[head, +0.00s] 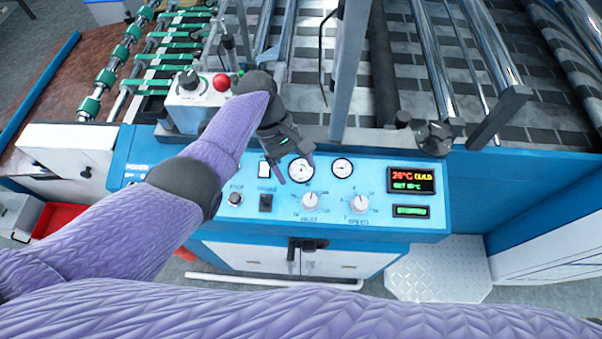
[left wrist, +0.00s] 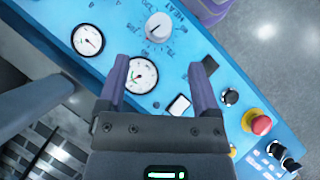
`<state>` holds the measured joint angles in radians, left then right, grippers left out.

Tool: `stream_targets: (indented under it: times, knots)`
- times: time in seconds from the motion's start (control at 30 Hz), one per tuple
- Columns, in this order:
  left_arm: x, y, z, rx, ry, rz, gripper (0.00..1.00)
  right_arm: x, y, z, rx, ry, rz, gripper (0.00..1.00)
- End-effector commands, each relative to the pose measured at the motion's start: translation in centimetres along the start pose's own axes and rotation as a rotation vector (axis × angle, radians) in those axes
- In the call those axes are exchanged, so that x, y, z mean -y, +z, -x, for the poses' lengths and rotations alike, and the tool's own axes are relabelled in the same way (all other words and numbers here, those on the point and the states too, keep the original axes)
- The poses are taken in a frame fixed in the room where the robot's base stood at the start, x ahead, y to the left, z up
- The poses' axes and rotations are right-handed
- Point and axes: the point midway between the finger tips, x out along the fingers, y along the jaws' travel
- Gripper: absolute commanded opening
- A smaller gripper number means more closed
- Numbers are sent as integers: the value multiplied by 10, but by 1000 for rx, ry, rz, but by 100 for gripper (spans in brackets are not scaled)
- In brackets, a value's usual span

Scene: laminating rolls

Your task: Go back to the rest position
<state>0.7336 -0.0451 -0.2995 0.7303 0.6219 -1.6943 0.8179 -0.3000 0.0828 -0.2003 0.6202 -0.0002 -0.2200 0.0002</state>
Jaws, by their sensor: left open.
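My left gripper (head: 294,168) is open and empty over the blue control panel (head: 225,178) of the laminating machine. In the left wrist view its two fingers (left wrist: 158,66) stand apart, with a round white gauge (left wrist: 141,75) showing between them. I cannot tell whether the fingers touch the panel. The heat knob (head: 313,202) and speed knob (head: 359,204) are to the right of and below the gripper in the head view. My right gripper is not in view.
A red button (head: 221,82) sits on a grey box behind my left forearm. The panel display (head: 411,180) reads 26°C and COLD; a green label below seems to read STOPPED. Metal rollers (head: 486,45) lie behind the panel. A checkered step plate (head: 440,268) is on the floor.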

Motion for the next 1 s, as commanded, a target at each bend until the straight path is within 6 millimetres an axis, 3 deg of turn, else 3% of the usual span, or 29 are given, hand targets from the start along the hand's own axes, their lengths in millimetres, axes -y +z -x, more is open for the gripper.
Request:
stream_targets:
  times: [0.37,0.47,0.6,0.7,1.0]
  knots:
    - [0,0,-1,-1,0,-1,82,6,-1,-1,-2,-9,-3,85]
    - [8,-1,-11,-26,6,-48,82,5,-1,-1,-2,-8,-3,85]
    - [45,5,-42,-169,18,-257,82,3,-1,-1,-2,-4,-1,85]
    - [76,15,-50,-295,3,-396,82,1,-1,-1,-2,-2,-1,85]
    - [144,56,-32,-550,-104,-631,82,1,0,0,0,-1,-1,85]
